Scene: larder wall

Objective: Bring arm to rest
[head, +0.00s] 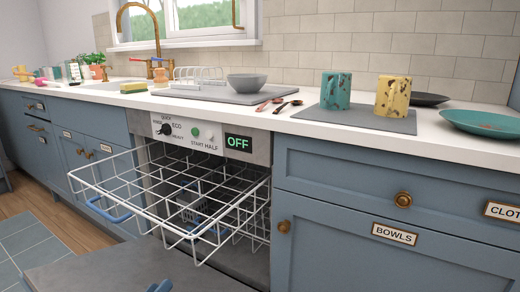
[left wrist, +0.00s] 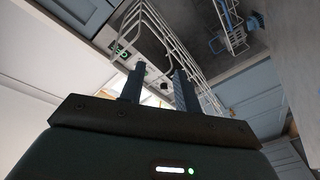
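My left gripper (left wrist: 158,76) shows in the left wrist view. Its two dark fingers stand apart with nothing held between them. Beyond the fingers are the white wire rack (left wrist: 165,40) and the control panel. In the head view I cannot clearly make out either gripper; a small blue piece at the bottom edge is too cut off to identify. My right gripper is in neither view.
The dishwasher's door (head: 130,268) is down and its upper rack (head: 150,205) is pulled out. The panel (head: 187,133) reads OFF. On the counter are a teal mug (head: 335,92), a speckled yellow mug (head: 391,97), a grey bowl (head: 248,84) and a teal plate (head: 485,122).

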